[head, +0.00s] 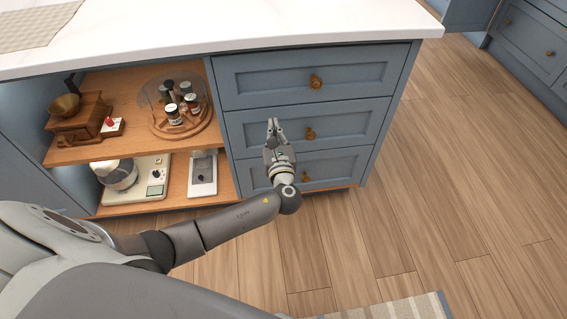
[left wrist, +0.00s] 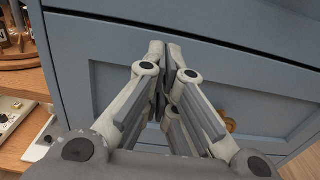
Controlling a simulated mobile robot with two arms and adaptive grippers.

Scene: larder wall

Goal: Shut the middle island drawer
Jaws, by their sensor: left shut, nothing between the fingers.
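The middle island drawer (head: 349,119) has a blue panelled front and a round wooden knob (head: 310,134). Its front looks about level with the drawers above and below; I cannot tell whether a small gap remains. My left gripper (head: 273,122) is shut and empty, in front of the left part of this drawer front, left of the knob. In the left wrist view the closed fingers (left wrist: 166,50) point at a blue drawer front (left wrist: 110,82), near its upper edge, with a knob (left wrist: 228,121) to the right. Contact cannot be told. My right gripper is out of view.
The top drawer (head: 265,82) and bottom drawer (head: 339,167) look closed. The white countertop (head: 200,25) overhangs above. Wooden floor is free at right.

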